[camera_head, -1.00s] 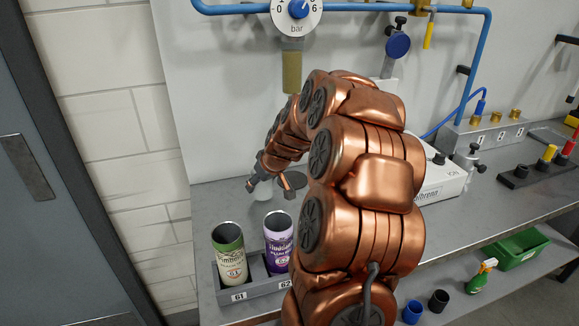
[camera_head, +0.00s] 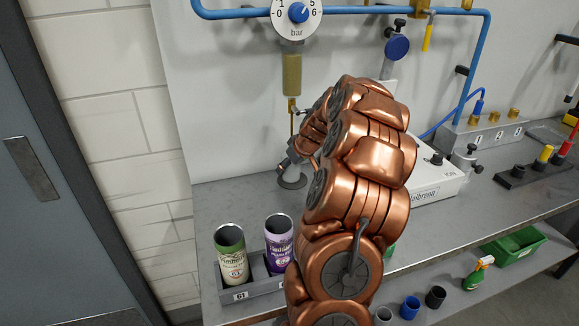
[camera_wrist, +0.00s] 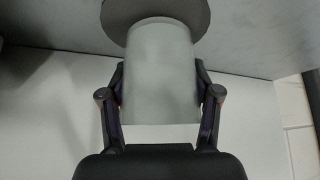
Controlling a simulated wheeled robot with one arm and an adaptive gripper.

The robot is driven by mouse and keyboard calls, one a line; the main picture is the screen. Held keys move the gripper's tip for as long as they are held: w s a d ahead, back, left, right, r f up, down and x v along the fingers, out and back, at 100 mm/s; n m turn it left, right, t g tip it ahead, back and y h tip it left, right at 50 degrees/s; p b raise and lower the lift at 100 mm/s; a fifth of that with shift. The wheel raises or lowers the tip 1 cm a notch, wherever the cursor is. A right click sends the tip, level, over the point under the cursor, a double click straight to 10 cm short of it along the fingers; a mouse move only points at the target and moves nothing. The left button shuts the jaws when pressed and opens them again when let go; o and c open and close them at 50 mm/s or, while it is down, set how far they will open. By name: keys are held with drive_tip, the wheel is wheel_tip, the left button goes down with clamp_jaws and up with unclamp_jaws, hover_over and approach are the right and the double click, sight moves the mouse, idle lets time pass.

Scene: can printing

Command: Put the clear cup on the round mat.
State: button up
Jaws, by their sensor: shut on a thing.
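The clear cup (camera_wrist: 160,80) looks pale and see-through in the wrist view, between the two fingers of my gripper (camera_wrist: 160,92), which is shut on it. The round mat (camera_wrist: 126,16) is a dark grey disc at the top of that view, and the cup's far end overlaps it. I cannot tell whether the cup touches the mat or is just above it. In the head view the mat (camera_head: 292,183) lies on the bench near the wall, with my gripper (camera_head: 284,168) over it. The cup is hard to make out there.
A grey holder (camera_head: 266,289) at the bench's front left carries a green can (camera_head: 231,256) and a purple can (camera_head: 278,243). A gauge and blue pipes (camera_head: 355,7) are on the wall.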

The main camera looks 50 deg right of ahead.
drive_tip(key=shift+d+f+p, duration=0.15)
drive_tip(key=shift+f+p, duration=0.2)
drive_tip(key=shift+f, duration=0.05)
drive_tip(key=o, duration=1.3)
drive_tip(key=shift+c, duration=0.2)
drive_tip(key=b+v, duration=0.3)
drive_tip(key=v, duration=0.9)
